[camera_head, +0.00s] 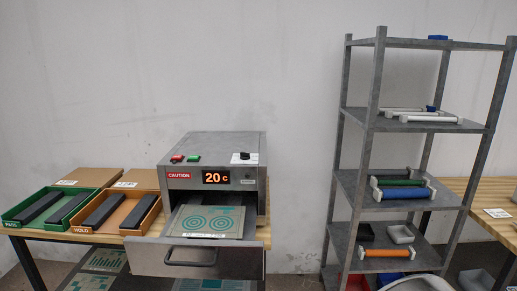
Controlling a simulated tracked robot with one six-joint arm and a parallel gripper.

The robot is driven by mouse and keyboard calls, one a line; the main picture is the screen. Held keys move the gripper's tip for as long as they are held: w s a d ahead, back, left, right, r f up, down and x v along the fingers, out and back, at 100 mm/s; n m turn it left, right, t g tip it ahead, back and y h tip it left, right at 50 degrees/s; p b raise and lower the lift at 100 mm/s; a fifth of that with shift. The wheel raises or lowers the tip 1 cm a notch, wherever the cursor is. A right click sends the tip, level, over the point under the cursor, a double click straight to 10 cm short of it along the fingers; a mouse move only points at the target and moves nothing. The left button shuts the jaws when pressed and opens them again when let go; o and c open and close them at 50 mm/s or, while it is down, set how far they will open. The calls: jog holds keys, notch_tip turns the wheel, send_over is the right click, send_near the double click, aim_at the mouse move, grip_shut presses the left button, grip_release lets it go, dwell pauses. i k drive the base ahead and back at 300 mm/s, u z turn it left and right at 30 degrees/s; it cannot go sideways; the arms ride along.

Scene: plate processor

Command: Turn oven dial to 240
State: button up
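The grey oven (226,142) stands on the wooden table at centre left. Its dial (242,157) is a small dark knob on a white plate at the top right of the oven. The dial's marks are too small to read. The orange display (216,177) on the front reads 20 C. The oven's front drawer (150,255) is pulled out, and a plate with teal ring patterns (208,221) lies in it.
A red and a green button (193,158) sit left of the dial. A green PASS tray (28,221) and an orange HOLD tray (140,215) stand left of the oven. A grey shelf rack (380,127) with rollers stands to the right, with a gap between.

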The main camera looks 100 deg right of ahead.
aim_at(244, 156)
jog(key=z, duration=0.05)
jog(key=k, duration=1.85)
jog(key=z, duration=1.65)
jog(key=i, duration=1)
jog(key=u, duration=0.05)
